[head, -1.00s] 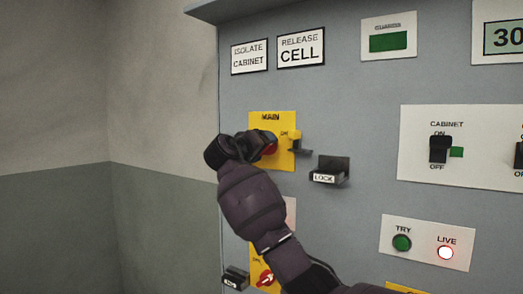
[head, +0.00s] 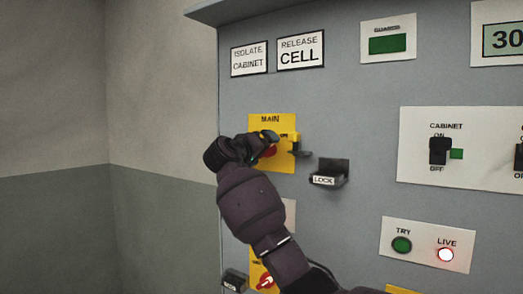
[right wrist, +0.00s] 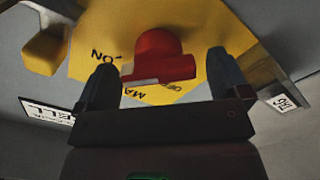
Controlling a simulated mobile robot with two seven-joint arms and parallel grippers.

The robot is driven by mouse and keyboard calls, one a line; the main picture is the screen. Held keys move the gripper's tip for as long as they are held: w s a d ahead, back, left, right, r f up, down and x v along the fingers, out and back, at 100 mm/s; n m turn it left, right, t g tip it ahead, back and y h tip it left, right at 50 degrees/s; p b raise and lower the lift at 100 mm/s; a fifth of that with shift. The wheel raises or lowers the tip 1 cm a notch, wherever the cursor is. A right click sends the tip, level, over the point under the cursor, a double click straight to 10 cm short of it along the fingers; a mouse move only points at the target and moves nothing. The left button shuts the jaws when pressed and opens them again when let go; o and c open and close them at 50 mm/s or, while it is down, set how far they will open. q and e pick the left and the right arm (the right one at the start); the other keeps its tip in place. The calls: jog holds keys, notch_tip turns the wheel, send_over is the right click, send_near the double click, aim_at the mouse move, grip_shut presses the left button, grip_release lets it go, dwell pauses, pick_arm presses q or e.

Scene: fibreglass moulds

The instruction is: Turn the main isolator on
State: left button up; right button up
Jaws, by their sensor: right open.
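The main isolator is a red rotary knob (head: 268,152) on a yellow plate (head: 286,162) marked MAIN on the grey cabinet. My right gripper (head: 268,137) is at the knob, and its wrist hides the plate's left part. In the right wrist view the plate appears upside down, with ON and OFF lettering. The red knob (right wrist: 158,55) stands between the two fingers of my right gripper (right wrist: 164,80), which are open with gaps on both sides. Which mark the knob points to I cannot tell. My left gripper is out of view.
A yellow tab (head: 294,139) with a grey bracket juts from the plate's right edge. A dark LOCK holder (head: 328,174) sticks out at lower right. A second red switch (head: 265,281) is below, partly behind my arm. The LIVE lamp (head: 446,255) glows.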

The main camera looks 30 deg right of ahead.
jog(key=v, duration=1)
jog(key=shift+s+a+b, duration=0.15)
jog(key=shift+a+b, duration=0.2)
